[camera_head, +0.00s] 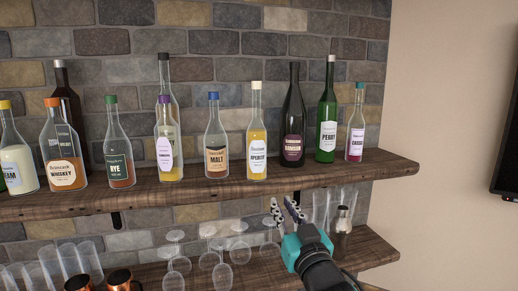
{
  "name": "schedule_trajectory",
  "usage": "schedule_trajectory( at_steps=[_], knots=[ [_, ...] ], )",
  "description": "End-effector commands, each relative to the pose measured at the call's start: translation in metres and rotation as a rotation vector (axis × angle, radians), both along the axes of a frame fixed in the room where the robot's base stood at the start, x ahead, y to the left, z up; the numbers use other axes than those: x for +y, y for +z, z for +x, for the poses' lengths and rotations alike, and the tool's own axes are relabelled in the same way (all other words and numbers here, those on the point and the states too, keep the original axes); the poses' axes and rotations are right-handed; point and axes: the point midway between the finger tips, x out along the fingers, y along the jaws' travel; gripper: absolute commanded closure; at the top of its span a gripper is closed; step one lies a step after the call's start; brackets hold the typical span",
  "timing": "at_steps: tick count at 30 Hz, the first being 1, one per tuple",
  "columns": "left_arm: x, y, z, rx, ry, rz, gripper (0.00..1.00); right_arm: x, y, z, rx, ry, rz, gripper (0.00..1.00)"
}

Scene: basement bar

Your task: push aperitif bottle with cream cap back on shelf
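The aperitif bottle (257,138) has a cream cap, yellow liquid and a white label. It stands upright on the upper wooden shelf, near the front edge, between the blue-capped malt bottle and the dark bottle. My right gripper (284,206) comes up from the lower right. In the picture its fingertips are below the upper shelf's front edge, a little right of the aperitif bottle and apart from it. Its two fingers look spread, with nothing between them. My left gripper is not in view.
The upper shelf (340,170) also holds several bottles, including malt (215,145), a dark bottle (292,125), green perry (327,128) and cassis (356,135). Glasses (222,275) and copper mugs (118,279) stand on the lower shelf. A brick wall (220,45) is behind.

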Motion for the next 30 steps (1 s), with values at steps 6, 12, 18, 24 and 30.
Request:
schedule_trajectory(
  at_steps=[6, 12, 18, 24, 30],
  knots=[
    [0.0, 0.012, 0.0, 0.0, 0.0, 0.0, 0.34, 0.01, 0.027, 0.004, -0.04, 0.024, 0.01, 0.83],
    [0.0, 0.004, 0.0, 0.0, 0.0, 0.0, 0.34, 0.016, 0.024, 0.021, -0.04, 0.024, 0.01, 0.83],
    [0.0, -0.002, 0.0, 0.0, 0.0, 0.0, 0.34, 0.023, 0.024, 0.045, -0.039, 0.023, 0.01, 0.83],
    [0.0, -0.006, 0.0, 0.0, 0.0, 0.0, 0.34, 0.031, 0.025, 0.069, -0.039, 0.023, 0.01, 0.83],
    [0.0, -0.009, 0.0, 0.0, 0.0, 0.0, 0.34, 0.039, 0.025, 0.092, -0.039, 0.023, 0.01, 0.83]
  ],
)
